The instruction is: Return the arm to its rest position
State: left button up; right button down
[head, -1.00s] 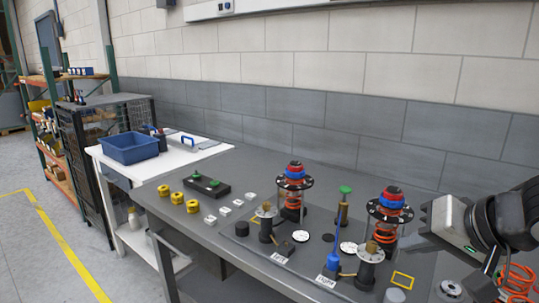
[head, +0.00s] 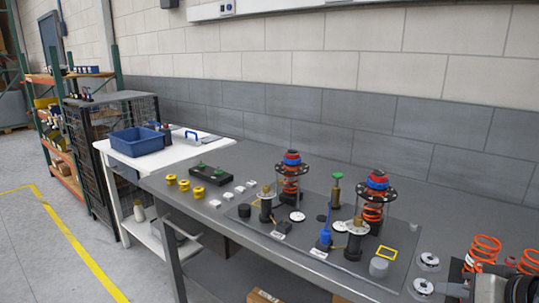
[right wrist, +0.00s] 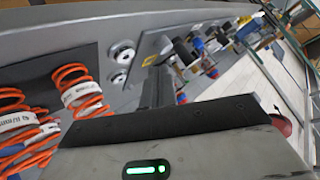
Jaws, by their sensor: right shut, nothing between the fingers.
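My right gripper (head: 458,289) is low at the bottom right corner of the head view, in front of the grey table (head: 420,185). It is partly cut off by the frame. In the right wrist view its fingers (right wrist: 156,88) are together, with nothing between them. It holds nothing and is apart from the spring assemblies. My left gripper is not in view.
Orange springs (head: 483,252) stand close beside my right gripper. Two strut assemblies (head: 373,205) (head: 290,178) stand on the fixture plate (head: 405,262). Yellow parts, white blocks and a black holder (head: 213,176) are farther left. A blue bin (head: 136,141) sits on a white table.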

jog(key=s+a+f+n+h, duration=0.1)
jog(key=s+f, duration=0.3)
jog(key=f, duration=0.4)
jog(key=s+a+f, duration=0.1)
jog(key=s+f, duration=0.3)
jog(key=f, duration=0.5)
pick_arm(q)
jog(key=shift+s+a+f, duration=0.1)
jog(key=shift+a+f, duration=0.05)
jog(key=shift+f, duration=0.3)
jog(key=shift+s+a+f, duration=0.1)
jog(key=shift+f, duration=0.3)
pick_arm(e)
jog(key=s+a+f+n, duration=0.1)
jog(key=s+a+f, duration=0.2)
jog(key=a, duration=0.4)
jog(key=s+a+f+n, duration=0.2)
jog(key=s+a+f, duration=0.1)
jog(key=a, duration=0.4)
jog(key=shift+s+a+f, duration=0.35)
jog(key=shift+a+f, duration=0.05)
jog(key=shift+f, duration=0.3)
